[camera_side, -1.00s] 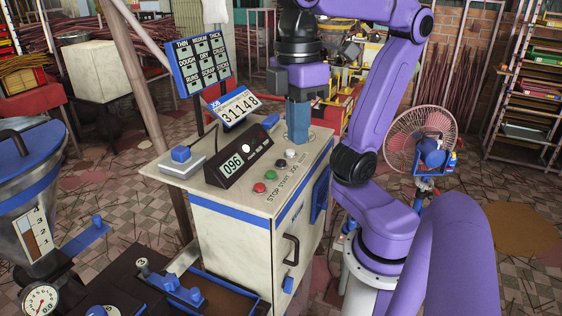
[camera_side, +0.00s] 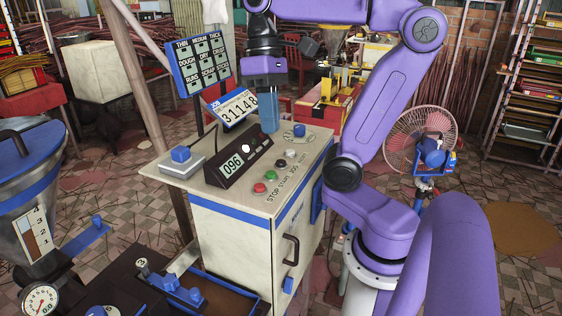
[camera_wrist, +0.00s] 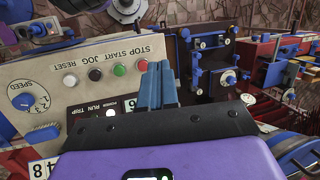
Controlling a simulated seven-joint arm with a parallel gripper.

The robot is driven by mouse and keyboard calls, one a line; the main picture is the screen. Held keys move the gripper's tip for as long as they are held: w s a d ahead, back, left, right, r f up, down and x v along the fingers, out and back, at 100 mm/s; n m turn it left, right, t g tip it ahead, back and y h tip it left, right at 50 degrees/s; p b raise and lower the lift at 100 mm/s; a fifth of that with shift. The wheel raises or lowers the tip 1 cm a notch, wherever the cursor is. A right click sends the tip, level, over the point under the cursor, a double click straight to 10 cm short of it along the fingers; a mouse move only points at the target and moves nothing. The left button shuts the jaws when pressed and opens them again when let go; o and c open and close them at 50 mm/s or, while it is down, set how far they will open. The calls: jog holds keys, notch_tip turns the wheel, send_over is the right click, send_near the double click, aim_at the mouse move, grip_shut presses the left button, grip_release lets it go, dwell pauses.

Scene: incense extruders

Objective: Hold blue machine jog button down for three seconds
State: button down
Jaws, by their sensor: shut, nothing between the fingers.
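The cream cabinet with blue trim (camera_side: 232,220) has a row of buttons on its sloping top. The black jog button (camera_side: 281,164) sits between the green start button (camera_side: 271,175) and the pale reset button (camera_side: 291,153). The jog button also shows in the wrist view (camera_wrist: 95,74). My gripper (camera_side: 268,130) has its blue fingers together and empty, pointing down behind the counter box. In the wrist view my fingers (camera_wrist: 157,68) are beside the red stop button (camera_wrist: 143,65). I see no contact with the jog button.
The black counter box (camera_side: 238,160) reading 096 stands left of the buttons. A blue speed dial (camera_side: 299,130) is at the far end of the panel. A JOB number board (camera_side: 234,107) and a lettered board (camera_side: 203,62) rise behind. A blue-topped box (camera_side: 181,155) sits at left.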

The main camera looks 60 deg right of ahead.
jog(key=w+d+m+y, duration=0.2)
jog(key=w+d+m, duration=0.1)
jog(key=m, duration=0.2)
jog(key=m+t+y, duration=0.1)
jog(key=m+t, duration=0.8)
jog(key=m, duration=0.6)
send_over(285, 161)
jog(key=shift+f+n+y, duration=0.3)
jog(key=shift+f, duration=1.55)
jog(key=shift+f, duration=0.15)
jog(key=shift+f, duration=4.3)
jog(key=shift+f, duration=0.15)
jog(key=shift+f, duration=0.25)
jog(key=shift+f, duration=0.5)
